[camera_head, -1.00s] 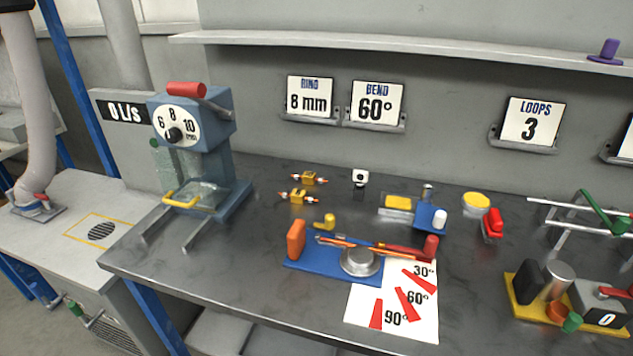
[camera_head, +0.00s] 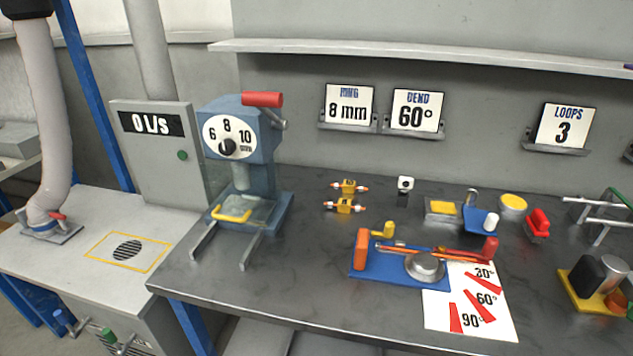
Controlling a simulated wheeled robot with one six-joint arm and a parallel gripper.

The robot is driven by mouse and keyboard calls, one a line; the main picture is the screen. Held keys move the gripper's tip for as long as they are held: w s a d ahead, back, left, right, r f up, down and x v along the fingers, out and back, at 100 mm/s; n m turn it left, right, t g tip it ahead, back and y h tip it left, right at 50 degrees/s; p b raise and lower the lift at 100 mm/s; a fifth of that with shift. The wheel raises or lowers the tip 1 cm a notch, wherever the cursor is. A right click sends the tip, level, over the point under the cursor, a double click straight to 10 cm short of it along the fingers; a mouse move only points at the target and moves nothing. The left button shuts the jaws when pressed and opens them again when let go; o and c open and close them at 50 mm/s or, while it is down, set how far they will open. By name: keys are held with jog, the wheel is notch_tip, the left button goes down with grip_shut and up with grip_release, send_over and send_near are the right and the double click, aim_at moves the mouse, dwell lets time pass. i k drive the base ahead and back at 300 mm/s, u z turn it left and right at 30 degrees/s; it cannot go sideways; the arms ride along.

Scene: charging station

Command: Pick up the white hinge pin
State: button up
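A small white cylindrical piece (camera_head: 491,222) sits at the right side of a small blue block (camera_head: 474,224) on the dark workbench. It may be the white hinge pin, but it is too small to be sure. A small white block with a dark round spot (camera_head: 405,184) stands further back on the bench, on a dark stand. My gripper is not in view.
A blue bending jig (camera_head: 385,272) with orange and red ends lies in front, beside a white angle sheet (camera_head: 470,325). A blue press (camera_head: 240,160) stands left. A red-handled item (camera_head: 538,222) and a yellow-topped round tin (camera_head: 513,207) stand right. Bare bench lies front left.

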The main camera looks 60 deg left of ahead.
aim_at(405, 184)
jog(key=u, duration=1.45)
jog(key=i, duration=1)
